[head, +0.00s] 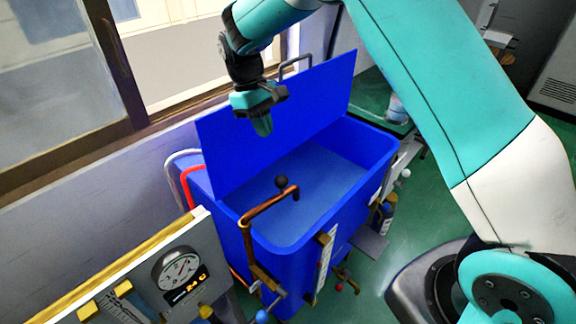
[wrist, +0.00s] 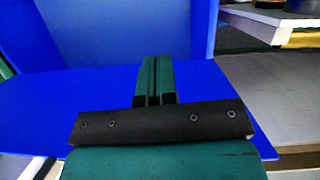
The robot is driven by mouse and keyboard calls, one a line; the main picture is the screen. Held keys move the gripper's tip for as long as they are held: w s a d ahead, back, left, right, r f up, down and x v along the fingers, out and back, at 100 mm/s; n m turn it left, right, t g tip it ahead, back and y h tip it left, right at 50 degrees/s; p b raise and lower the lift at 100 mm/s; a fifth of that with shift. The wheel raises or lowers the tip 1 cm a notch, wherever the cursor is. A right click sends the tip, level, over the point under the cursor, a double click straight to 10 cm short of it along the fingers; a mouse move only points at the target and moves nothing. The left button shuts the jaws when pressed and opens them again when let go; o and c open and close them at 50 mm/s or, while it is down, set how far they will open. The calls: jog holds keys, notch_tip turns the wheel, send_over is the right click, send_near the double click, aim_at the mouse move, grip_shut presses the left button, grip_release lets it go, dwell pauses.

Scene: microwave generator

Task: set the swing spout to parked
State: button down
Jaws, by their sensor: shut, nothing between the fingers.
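The swing spout (head: 268,202) is a bent brown pipe at the near left rim of a blue tub (head: 275,243). Its arm reaches up and right over the tub's opening, with a dark round knob (head: 282,182) near its end. My gripper (head: 264,128) hangs above the tub's back left, in front of the raised blue panel, pointing down. It is well above and behind the spout, apart from it. In the wrist view, the green fingers of my gripper (wrist: 157,62) are together and empty, with blue surfaces behind. The spout does not show in the wrist view.
The raised blue panel (head: 225,160) stands along the tub's back left. A gauge board (head: 172,268) is at lower left. Several small valves and a white scale strip (head: 326,258) are on the tub's front. Green floor lies to the right.

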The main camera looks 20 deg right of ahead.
aim_at(271, 199)
dwell(0.3)
jog(key=s+d+f+p, duration=0.3)
jog(key=s+f, duration=0.3)
jog(key=f, duration=0.4)
jog(key=shift+f+p, duration=0.15)
jog(key=shift+p, duration=0.7)
